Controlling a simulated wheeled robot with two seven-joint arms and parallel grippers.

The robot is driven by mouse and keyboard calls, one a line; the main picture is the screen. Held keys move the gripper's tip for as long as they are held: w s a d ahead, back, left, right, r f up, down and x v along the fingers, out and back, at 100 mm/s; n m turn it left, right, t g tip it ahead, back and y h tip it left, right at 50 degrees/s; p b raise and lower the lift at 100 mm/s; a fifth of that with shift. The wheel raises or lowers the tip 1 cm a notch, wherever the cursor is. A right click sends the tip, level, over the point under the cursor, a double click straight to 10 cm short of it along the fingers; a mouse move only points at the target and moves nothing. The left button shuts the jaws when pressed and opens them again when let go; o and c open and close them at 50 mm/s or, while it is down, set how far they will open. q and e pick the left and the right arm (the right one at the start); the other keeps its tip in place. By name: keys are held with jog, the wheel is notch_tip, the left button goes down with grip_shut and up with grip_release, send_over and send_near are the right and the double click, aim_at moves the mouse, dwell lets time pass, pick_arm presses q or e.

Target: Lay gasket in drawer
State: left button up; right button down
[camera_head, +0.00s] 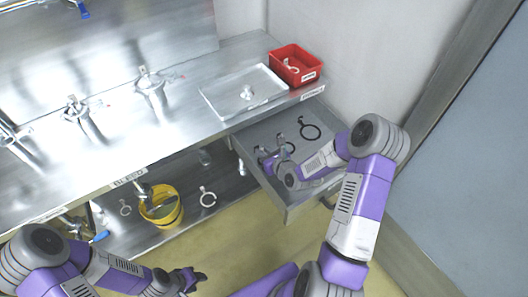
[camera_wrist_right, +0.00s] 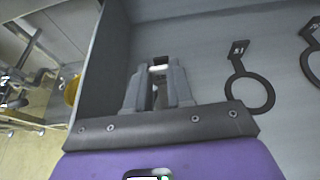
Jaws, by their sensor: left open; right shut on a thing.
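The open grey drawer (camera_head: 299,209) sticks out below the counter. Two black ring gaskets with tags lie on its floor: one (camera_head: 310,128) toward the back right and one (camera_head: 289,147) nearer my gripper. In the right wrist view, one tagged gasket (camera_wrist_right: 250,92) lies right of my fingers, and another (camera_wrist_right: 313,52) is cut by the right edge. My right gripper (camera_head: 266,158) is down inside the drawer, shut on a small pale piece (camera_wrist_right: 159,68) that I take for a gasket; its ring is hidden. My left gripper (camera_head: 190,279) is open and empty, low over the floor.
A red bin (camera_head: 295,52) holding a pale ring and a clear tray (camera_head: 270,88) stand on the counter above the drawer. A yellow bucket (camera_head: 161,218) and pale rings (camera_head: 208,198) sit on the lower shelf. The drawer's side wall (camera_wrist_right: 105,60) is close left of my right fingers.

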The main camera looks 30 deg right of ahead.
jog(key=shift+f, duration=0.3)
jog(key=c, duration=1)
grip_release()
jog(key=shift+r, duration=0.1)
jog(key=shift+r+p, duration=0.3)
jog(key=shift+r, duration=0.2)
jog(key=a+p+v, duration=0.1)
jog(key=p+v, duration=0.2)
jog(key=v, duration=0.9)
jog(key=shift+d, duration=0.45)
jog(key=shift+r, duration=0.1)
